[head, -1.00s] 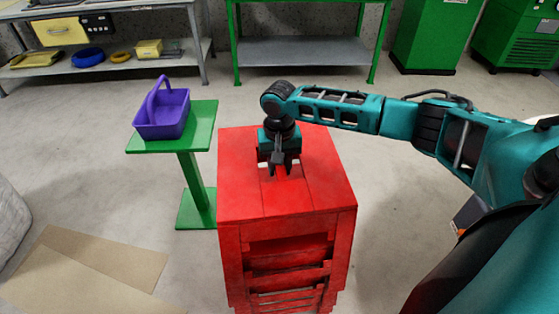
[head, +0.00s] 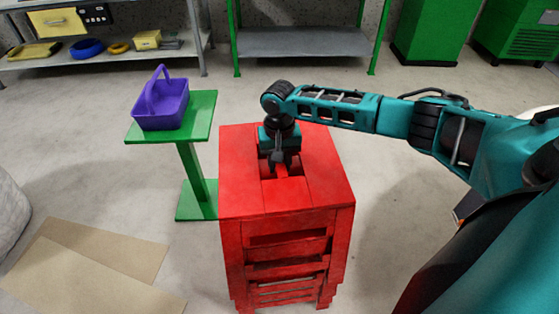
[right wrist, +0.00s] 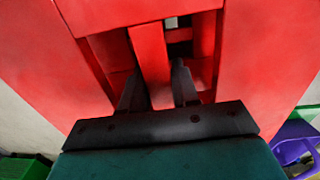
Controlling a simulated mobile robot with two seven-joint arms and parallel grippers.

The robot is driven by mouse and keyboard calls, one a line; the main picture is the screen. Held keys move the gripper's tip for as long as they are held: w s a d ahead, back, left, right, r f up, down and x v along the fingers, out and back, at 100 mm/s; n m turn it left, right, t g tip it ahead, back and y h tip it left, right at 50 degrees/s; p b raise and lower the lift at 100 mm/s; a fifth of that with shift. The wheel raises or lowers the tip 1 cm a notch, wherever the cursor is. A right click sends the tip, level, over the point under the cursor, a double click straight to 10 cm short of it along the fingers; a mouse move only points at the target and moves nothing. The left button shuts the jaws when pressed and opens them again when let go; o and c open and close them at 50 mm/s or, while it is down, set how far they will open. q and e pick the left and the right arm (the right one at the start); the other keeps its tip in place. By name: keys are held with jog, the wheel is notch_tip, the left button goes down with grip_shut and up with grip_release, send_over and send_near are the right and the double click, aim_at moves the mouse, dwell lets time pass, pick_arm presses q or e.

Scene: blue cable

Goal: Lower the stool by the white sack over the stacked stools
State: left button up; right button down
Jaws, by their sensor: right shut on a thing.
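The red stools (head: 240,190) form one tall stack in the middle of the head view. The flat slotted seat of the top stool also fills the right wrist view (right wrist: 255,70). My right gripper (head: 280,167) comes down from above into the slot in this seat. In the right wrist view its two dark fingers (right wrist: 158,78) are on either side of the red middle bar and shut on it. The top stool looks level; whether it touches the stool below cannot be told. The white sack (head: 12,215) is cut off at the left edge. My left gripper is out of view.
A green stand (head: 200,165) with a purple basket (head: 165,108) is close behind the stack's left side. Flat cardboard (head: 95,260) lies on the floor at left front. Shelves and green cabinets line the back. Floor right of the stack is clear below my arm.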

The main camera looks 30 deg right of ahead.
jog(key=shift+w+f+b, duration=0.15)
jog(key=shift+f+b, duration=0.5)
jog(key=shift+f, duration=1.3)
jog(key=c, duration=1.1)
grip_release()
jog(key=o, duration=0.3)
jog(key=shift+o, duration=0.2)
jog(key=shift+s+f, duration=0.15)
jog(key=shift+s, duration=0.05)
notch_tip(320, 180, up, 13)
jog(key=shift+r+p, duration=0.1)
jog(key=shift+p, duration=1.15)
